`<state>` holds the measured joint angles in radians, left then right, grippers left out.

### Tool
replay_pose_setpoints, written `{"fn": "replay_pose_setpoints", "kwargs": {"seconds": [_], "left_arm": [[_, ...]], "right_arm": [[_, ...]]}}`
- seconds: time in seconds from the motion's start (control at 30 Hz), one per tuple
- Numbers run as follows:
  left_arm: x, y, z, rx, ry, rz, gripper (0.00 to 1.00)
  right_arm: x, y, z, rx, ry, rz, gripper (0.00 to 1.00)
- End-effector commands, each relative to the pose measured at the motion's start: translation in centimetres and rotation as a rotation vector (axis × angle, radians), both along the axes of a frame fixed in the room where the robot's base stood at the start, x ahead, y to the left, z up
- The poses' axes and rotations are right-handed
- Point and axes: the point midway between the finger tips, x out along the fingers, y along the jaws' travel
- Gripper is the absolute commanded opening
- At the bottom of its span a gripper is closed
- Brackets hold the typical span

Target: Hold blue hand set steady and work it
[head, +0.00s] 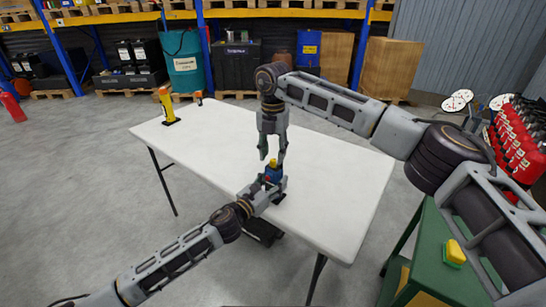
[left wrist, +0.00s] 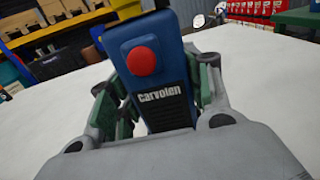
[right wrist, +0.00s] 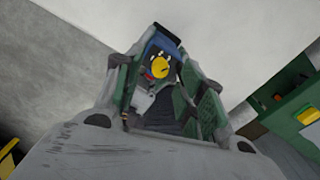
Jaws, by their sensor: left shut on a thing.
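The blue hand set (head: 274,172) stands on the white table near its front edge. In the left wrist view the hand set (left wrist: 158,90) shows a red button and a "carvolen" label. My left gripper (head: 272,184) is shut on its body from the front left. A yellow knob on its top shows in the right wrist view (right wrist: 160,67). My right gripper (head: 272,157) is just above the hand set, pointing down, with its fingers apart on either side of the top. Whether the right fingers touch it cannot be told.
The white table (head: 330,180) is mostly clear. A yellow device (head: 166,106) and a small orange item (head: 199,98) stand at its far left. A green cabinet (head: 430,240) with a yellow-green object (head: 455,252) stands at the right. Red extinguishers (head: 515,140) are behind it.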

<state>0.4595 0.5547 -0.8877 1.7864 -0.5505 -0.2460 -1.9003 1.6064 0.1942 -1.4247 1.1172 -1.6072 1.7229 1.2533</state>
Motion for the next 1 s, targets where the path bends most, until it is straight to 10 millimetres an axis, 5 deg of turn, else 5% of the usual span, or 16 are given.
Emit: {"fn": "replay_pose_setpoints", "kwargs": {"seconds": [0.53,1.0], "left_arm": [[0.1,0.1,0.0,0.001,0.001,0.002,0.11],[0.1,0.1,0.0,0.001,-0.001,0.002,0.11]], "right_arm": [[0.1,0.0,7.9,0.001,-0.001,-0.002,0.4],[0.0,0.0,9.6,0.0,0.0,-0.001,0.4]]}}
